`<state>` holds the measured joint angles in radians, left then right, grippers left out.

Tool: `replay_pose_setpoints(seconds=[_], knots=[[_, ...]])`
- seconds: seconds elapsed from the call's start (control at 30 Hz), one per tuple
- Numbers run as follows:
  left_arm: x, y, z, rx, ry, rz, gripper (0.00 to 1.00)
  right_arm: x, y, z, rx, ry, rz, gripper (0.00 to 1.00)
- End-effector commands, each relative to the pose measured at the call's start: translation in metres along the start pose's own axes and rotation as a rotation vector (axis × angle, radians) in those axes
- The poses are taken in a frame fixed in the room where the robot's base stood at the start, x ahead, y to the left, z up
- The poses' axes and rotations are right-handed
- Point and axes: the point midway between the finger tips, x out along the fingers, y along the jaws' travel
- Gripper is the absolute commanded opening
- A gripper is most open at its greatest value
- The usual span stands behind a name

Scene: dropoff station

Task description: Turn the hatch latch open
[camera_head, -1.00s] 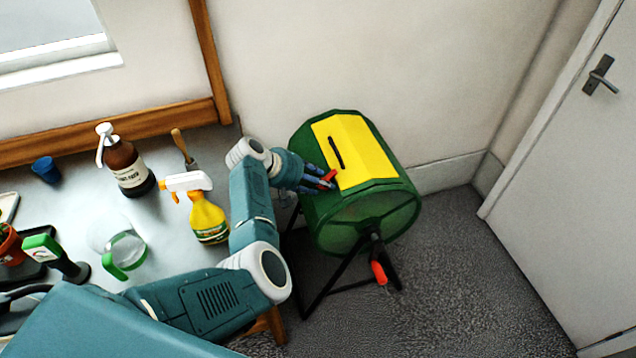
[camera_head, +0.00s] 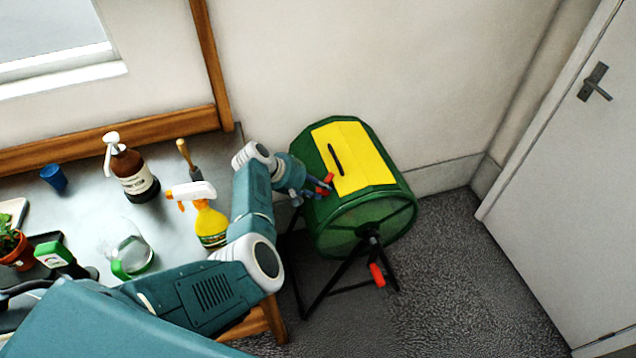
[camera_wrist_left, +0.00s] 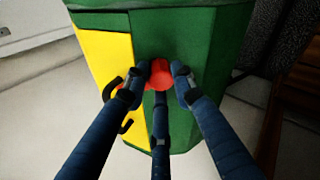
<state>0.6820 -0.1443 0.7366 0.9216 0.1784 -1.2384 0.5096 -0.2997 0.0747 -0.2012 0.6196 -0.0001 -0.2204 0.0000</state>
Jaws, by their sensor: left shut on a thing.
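The green drum (camera_head: 350,222) stands on a black frame with a yellow hatch (camera_head: 366,165) on its upper side. The hatch has a black handle (camera_head: 336,160) and lies flat on the drum. The red latch (camera_head: 327,182) sits at the hatch's left edge. My left gripper (camera_head: 316,188) is at the latch, its fingers shut on it. In the left wrist view the latch (camera_wrist_left: 160,80) shows as a red knob between the blue fingers, beside the yellow hatch (camera_wrist_left: 107,70); the fingers partly hide it. My right gripper is not in view.
The drum's red crank grip (camera_head: 377,275) hangs below. A door (camera_head: 570,170) is at right, with bare floor before it.

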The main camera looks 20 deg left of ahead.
Motion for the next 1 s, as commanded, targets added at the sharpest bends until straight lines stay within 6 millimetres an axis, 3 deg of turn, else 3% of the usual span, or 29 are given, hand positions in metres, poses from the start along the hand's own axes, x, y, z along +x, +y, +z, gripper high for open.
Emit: replay_pose_setpoints(seconds=[0.1,0.4,1.0], knots=[[-0.002,0.001,0.002,-0.109,-0.004,-0.022,0.0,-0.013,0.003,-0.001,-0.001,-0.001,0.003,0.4],[-0.001,0.001,0.001,-0.391,-0.005,-0.066,0.0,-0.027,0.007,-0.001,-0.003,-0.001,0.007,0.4],[0.002,0.001,0.0,-0.937,-0.008,-0.151,0.0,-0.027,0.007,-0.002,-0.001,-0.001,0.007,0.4]])
